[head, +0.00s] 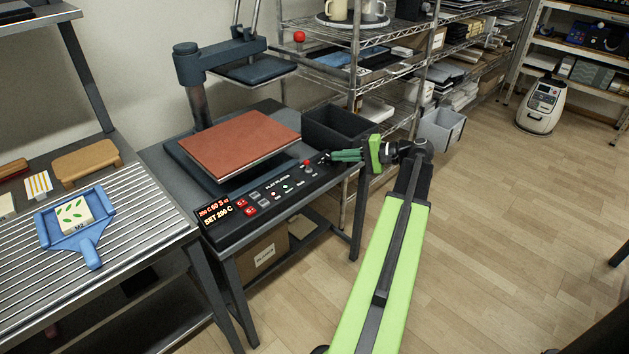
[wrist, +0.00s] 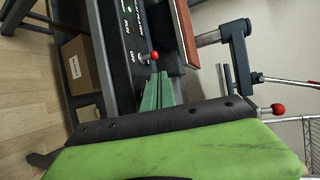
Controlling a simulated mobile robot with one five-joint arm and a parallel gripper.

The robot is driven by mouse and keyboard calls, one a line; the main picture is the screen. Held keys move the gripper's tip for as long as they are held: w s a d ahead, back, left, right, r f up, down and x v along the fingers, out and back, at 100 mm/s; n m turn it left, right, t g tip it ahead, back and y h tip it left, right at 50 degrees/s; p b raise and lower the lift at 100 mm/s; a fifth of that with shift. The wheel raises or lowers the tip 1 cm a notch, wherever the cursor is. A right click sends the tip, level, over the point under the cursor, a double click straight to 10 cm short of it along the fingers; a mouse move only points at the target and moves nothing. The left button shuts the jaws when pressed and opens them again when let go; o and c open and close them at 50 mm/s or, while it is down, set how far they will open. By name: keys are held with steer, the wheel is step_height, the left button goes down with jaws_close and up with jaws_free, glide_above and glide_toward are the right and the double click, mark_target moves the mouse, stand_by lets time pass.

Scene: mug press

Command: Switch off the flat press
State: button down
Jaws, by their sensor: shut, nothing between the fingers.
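The flat press (head: 203,170) stands on a dark table, with a reddish-brown plate (head: 240,143) on it and its upper part swung aside. Its black control panel (head: 265,195) has a lit red display (head: 214,212) reading SET 200 C and small buttons. A red-knobbed switch (head: 308,163) stands at the panel's right end; it also shows in the wrist view (wrist: 154,55). My gripper (head: 330,156) is shut and empty, its green fingers just right of the switch in the head view. In the wrist view the fingertips (wrist: 158,76) are close to the red knob; I cannot tell whether they touch.
A black bin (head: 340,130) stands behind my gripper on the table. To the left, a ribbed table (head: 110,250) holds a blue tray (head: 52,238) with a leaf-patterned block. Wire shelves (head: 355,60) stand behind.

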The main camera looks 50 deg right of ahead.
mark_target(314, 166)
steer(key=shift+s+d+f, duration=0.1)
steer(key=shift+s+d, duration=0.25)
steer(key=shift+s, duration=0.05)
steer(key=b+x, duration=0.2)
steer(key=x, duration=0.8)
steer(key=shift+w+f, duration=0.1)
